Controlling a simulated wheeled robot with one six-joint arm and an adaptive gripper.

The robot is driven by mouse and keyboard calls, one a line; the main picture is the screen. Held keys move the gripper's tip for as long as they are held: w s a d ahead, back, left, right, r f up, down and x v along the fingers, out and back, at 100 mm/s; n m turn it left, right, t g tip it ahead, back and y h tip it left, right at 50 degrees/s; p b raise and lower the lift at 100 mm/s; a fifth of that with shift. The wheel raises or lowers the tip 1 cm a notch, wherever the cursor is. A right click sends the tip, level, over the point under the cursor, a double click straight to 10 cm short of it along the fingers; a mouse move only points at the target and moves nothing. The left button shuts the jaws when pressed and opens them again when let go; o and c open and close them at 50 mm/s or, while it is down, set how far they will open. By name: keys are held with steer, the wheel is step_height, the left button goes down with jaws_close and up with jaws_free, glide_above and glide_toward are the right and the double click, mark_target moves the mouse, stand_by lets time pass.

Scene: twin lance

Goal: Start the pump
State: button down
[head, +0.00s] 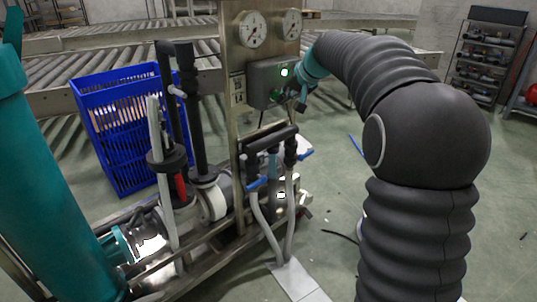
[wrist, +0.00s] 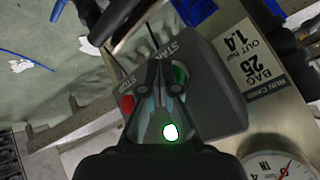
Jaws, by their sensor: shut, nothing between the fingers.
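The grey control box (head: 264,84) is mounted on the metal panel, and my gripper (head: 301,97) is at its front face. The box (wrist: 222,100) carries START and STOP labels in the wrist view. The green button (wrist: 181,75) is by START, the red button (wrist: 127,104) by STOP. A lamp (wrist: 170,132) on the box glows whitish green; it also shows in the head view (head: 284,72). My gripper (wrist: 163,75) is shut and empty, its tips beside the green button and partly covering it. I cannot tell whether they touch it. The pump (head: 214,200) stands low on the skid.
Two gauges (head: 252,30) sit above the box. Hoses with a black handle (head: 268,140) hang below it. A blue crate (head: 120,125) stands at the left, before roller conveyors (head: 60,48). A shelf rack (head: 487,55) is at the back right. Floor right of the skid is mostly open.

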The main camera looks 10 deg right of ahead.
steer(key=shift+s+d, duration=0.15)
steer(key=shift+s, duration=0.1)
steer(key=s+d+b, duration=0.3)
steer(key=s, duration=0.2)
steer(key=shift+d, duration=0.3)
steer(key=shift+w+a, duration=0.1)
steer(key=shift+a, duration=0.05)
stand_by(0.5)
